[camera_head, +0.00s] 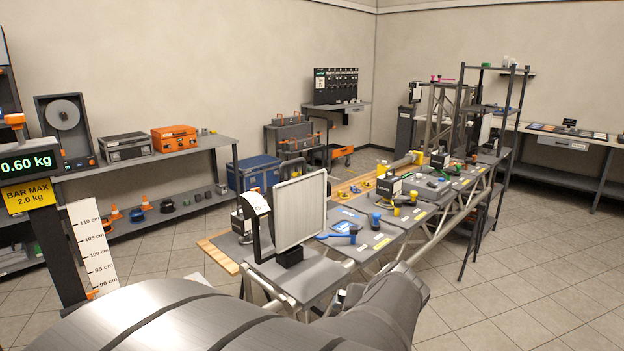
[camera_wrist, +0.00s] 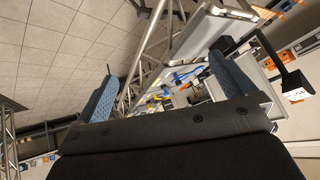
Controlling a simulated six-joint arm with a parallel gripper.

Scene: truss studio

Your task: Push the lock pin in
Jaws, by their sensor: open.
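My gripper (camera_wrist: 163,70) shows in the wrist view as two blue textured finger pads standing wide apart, with nothing between them that it touches. In the head view my gripper is hidden; only my grey arm fills the bottom. I cannot make out the lock pin for certain in either view. A blue lever-like part (camera_head: 340,235) lies on the near workbench top in the head view. Blue and yellow parts (camera_wrist: 182,76) show small and distant between the finger pads in the wrist view.
A long truss bench (camera_head: 440,222) runs away to the back right, carrying grey plates and small coloured parts. A pale upright panel (camera_head: 299,209) stands at its near end. A weight display (camera_head: 28,163) reads 0.60 kg at left. Tiled floor (camera_head: 530,270) is clear at right.

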